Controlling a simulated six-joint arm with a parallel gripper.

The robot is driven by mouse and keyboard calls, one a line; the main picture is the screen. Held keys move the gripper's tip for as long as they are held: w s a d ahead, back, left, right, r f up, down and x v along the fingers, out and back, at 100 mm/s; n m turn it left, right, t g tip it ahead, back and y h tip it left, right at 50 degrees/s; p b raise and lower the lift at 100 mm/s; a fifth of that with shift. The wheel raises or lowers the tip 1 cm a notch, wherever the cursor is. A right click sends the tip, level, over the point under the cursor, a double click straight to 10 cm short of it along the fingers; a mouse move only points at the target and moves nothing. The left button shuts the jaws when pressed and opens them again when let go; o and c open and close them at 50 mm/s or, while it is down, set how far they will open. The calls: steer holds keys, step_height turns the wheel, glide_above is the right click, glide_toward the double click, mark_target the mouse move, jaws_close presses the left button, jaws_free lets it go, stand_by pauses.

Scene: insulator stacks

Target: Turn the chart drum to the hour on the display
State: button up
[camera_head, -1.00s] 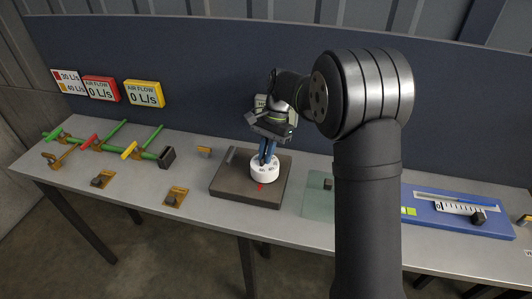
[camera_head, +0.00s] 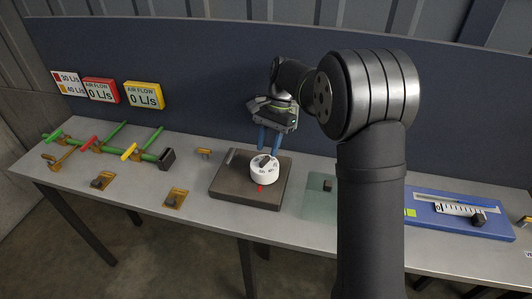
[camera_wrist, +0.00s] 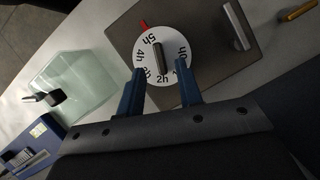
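The white chart drum (camera_head: 264,173) sits on a dark square base (camera_head: 232,190) in the head view. In the wrist view the drum (camera_wrist: 177,47) shows printed hours and a dark raised bar handle (camera_wrist: 158,60) across its top. A red pointer (camera_wrist: 144,26) on the base lies beside the 5h mark. My gripper (camera_head: 268,151) is above and slightly behind the drum, its blue fingers apart and empty. In the wrist view the fingers are spread either side of the handle's near end and partly cover the labels. No hour display is readable.
A metal bar (camera_wrist: 237,26) stands on the base beside the drum. Green pipes with valve levers (camera_head: 110,145) and airflow signs (camera_head: 143,94) are at left. A pale glass plate (camera_head: 312,204) and a blue panel with a scale (camera_head: 470,222) are at right.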

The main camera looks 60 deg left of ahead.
mark_target(265, 159)
steer(key=v, duration=0.8)
steer(key=shift+r, duration=0.3)
steer(key=shift+w, duration=0.1)
steer(key=x, duration=1.2)
